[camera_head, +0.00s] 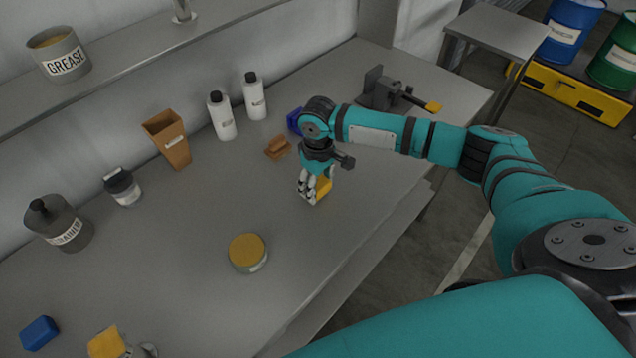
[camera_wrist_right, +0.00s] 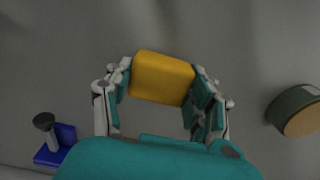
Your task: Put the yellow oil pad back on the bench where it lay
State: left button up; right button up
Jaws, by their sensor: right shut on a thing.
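The yellow oil pad (camera_wrist_right: 162,78) is a small block with rounded edges. My right gripper (camera_wrist_right: 160,88) is shut on it, with fingers on its two sides. In the head view the pad (camera_head: 324,187) shows partly behind the fingers of my right gripper (camera_head: 312,194), low over the bare middle of the bench (camera_head: 200,305). I cannot tell whether the pad touches the bench top.
A tin with a yellow-brown top (camera_head: 248,252) stands left of my right gripper. A brown block (camera_head: 278,147), an orange-brown container (camera_head: 167,138) and two white bottles (camera_head: 221,116) stand behind. A vise (camera_head: 378,92) is at the far end. Bench around the gripper is clear.

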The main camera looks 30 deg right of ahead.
aim_at(318, 184)
jog(key=shift+f, duration=0.4)
pick_arm(q)
jog(key=shift+s+r, duration=0.15)
jog(key=shift+s, duration=0.05)
pick_arm(e)
jog(key=shift+f, duration=0.1)
jog(key=shift+f, duration=0.1)
jog(key=o, duration=1)
pick_arm(q)
jog(key=shift+s, duration=0.1)
pick_arm(e)
notch_tip(318, 184, up, 11)
jog(key=shift+f+b, duration=0.1)
jog(key=shift+b, duration=1.05)
pick_arm(q)
jog(key=shift+a+f, duration=0.15)
jog(key=shift+f, duration=1.05)
pick_arm(e)
jog(key=shift+r, duration=0.75)
jog(key=shift+s+f, duration=0.1)
jog(key=shift+f, duration=0.05)
